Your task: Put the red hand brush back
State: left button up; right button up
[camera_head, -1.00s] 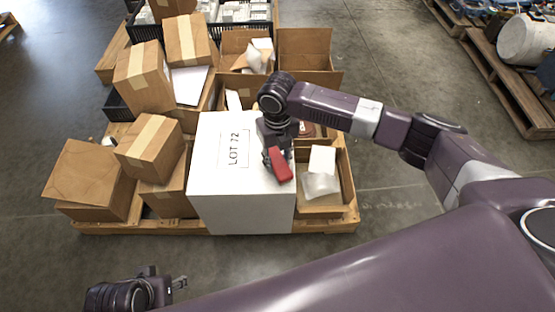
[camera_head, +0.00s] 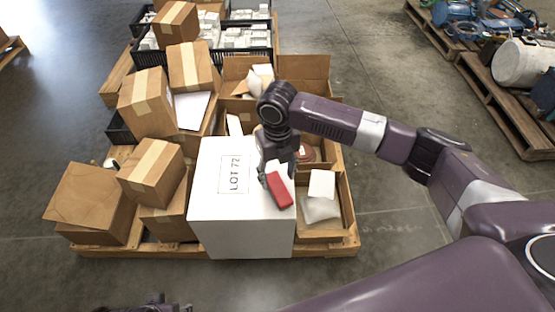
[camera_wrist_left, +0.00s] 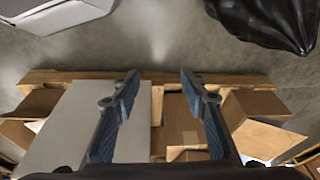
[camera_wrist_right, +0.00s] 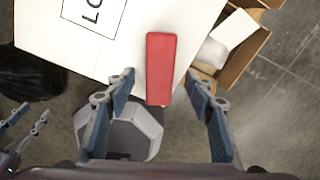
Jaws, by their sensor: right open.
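The red hand brush (camera_head: 280,190) lies on top of the white LOT 72 box (camera_head: 238,225), at its right edge. My right gripper (camera_head: 275,170) is just above and behind the brush. In the right wrist view its fingers (camera_wrist_right: 160,88) are wide apart, with the near end of the brush (camera_wrist_right: 161,65) between the tips and no finger seen touching it. My left gripper barely shows at the bottom edge of the head view. In the left wrist view its fingers (camera_wrist_left: 157,82) are apart and empty, above the pallet's edge.
The white box stands on a wooden pallet (camera_head: 130,250) among cardboard boxes (camera_head: 152,173). An open carton (camera_head: 345,215) with white packaging is right of it. Black crates (camera_head: 245,57) stand behind.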

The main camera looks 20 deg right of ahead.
aim_at(278, 186)
pick_arm(q)
jog(key=f, duration=0.3)
jog(key=f+p, duration=0.1)
jog(key=f, duration=0.1)
jog(key=shift+s+f, duration=0.25)
jog(key=shift+s, duration=0.1)
pick_arm(e)
notch_tip(278, 186, up, 7)
jog(key=shift+f, duration=0.1)
